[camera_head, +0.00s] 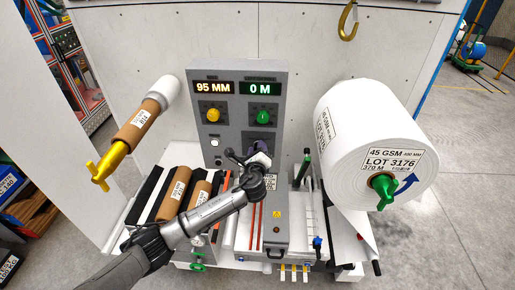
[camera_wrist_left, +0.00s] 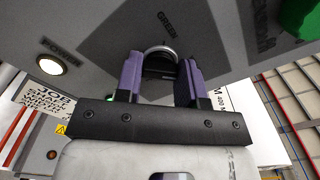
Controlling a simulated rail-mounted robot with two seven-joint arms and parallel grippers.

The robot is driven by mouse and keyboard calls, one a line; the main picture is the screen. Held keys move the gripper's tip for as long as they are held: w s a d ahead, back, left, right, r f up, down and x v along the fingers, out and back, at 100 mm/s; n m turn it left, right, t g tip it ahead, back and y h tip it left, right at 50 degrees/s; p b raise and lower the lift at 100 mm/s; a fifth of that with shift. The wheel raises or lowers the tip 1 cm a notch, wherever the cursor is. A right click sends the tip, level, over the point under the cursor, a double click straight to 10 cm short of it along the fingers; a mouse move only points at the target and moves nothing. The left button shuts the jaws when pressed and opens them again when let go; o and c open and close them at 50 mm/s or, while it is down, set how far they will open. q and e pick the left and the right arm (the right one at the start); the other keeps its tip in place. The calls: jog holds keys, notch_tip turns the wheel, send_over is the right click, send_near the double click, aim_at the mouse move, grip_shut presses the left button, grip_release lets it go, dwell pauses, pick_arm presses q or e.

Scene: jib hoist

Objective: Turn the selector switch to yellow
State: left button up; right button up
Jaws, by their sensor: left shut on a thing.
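The selector switch (camera_wrist_left: 160,62) is a black knob in a silver ring on the grey control panel (camera_head: 236,75). In the left wrist view a label reading GREEN sits by it on the panel face. My left gripper (camera_head: 258,152) reaches the lower right of the panel in the head view. Its two purple fingers are shut on the switch, one on each side. The gripper and wrist largely hide the switch in the head view. No YELLOW label is readable, and I cannot tell the knob's exact pointing. My right gripper is not in view.
Above on the panel are a yellow knob (camera_head: 213,115), a green knob (camera_head: 264,117) and displays reading 95 MM and 0 M. A lit white power button (camera_head: 214,142) is to the left. A large white roll (camera_head: 375,140) stands right; cardboard cores (camera_head: 174,193) lie lower left.

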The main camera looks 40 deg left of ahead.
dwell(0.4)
pick_arm(q)
jog(key=o, duration=0.9)
jog(key=shift+o, duration=0.2)
jog(key=b+v, duration=0.3)
jog(key=v, duration=1)
jog(key=shift+s+d+b, duration=0.25)
jog(key=shift+s+b, duration=0.05)
jog(key=shift+s, duration=0.05)
